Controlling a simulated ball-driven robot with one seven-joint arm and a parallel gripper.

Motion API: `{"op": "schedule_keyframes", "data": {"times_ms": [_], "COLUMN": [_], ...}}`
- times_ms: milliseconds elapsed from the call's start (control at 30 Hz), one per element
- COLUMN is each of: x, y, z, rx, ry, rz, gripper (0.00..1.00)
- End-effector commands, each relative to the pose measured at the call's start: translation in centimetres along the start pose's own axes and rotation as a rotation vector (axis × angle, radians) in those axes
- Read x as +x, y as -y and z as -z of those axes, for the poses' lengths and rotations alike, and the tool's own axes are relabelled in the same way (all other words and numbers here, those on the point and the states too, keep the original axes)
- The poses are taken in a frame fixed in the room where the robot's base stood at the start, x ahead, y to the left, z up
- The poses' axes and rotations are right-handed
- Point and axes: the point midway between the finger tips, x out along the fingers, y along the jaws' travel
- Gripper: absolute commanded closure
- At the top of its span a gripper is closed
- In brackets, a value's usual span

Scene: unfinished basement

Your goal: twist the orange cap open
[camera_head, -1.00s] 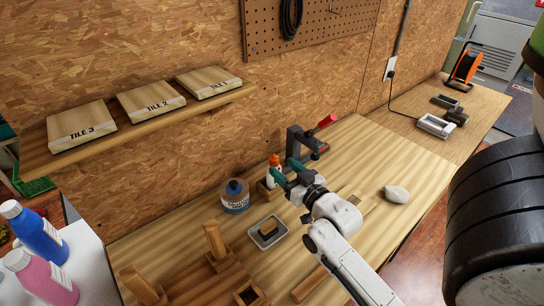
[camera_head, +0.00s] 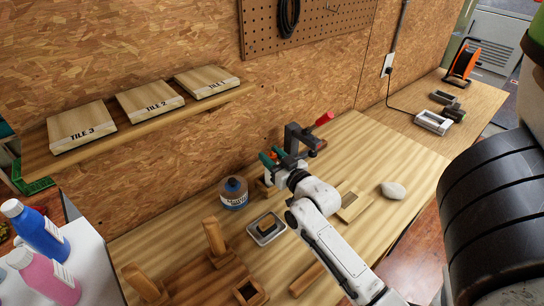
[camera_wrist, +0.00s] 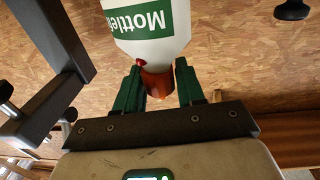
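A white bottle (camera_wrist: 155,45) with a green label reading "Mottle…" shows in the wrist view, partly cut off by the top edge. Its orange cap (camera_wrist: 158,82) lies between the two green fingers of my gripper (camera_wrist: 160,88). The fingers flank the cap closely; I cannot tell whether both press on it. In the head view my gripper (camera_head: 271,155) is at the bottle's place by the back wall, and the gripper and wrist hide most of the bottle and its cap.
A dark clamp with a red handle (camera_head: 322,119) stands just right of my gripper. A pale stone (camera_head: 392,190) lies on the right.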

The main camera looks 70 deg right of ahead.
Motion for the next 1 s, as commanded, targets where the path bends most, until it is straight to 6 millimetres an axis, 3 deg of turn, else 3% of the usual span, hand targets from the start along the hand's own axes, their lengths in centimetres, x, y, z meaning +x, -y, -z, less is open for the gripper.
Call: {"op": "schedule_keyframes", "data": {"times_ms": [333, 1000], "x": [-0.02, 0.01], "y": [0.00, 0.13], "z": [0.01, -0.30], "rx": [0.000, -0.005], "ry": [0.000, -0.002], "rz": [0.000, 0.103], "gripper": [0.95, 0.96]}}
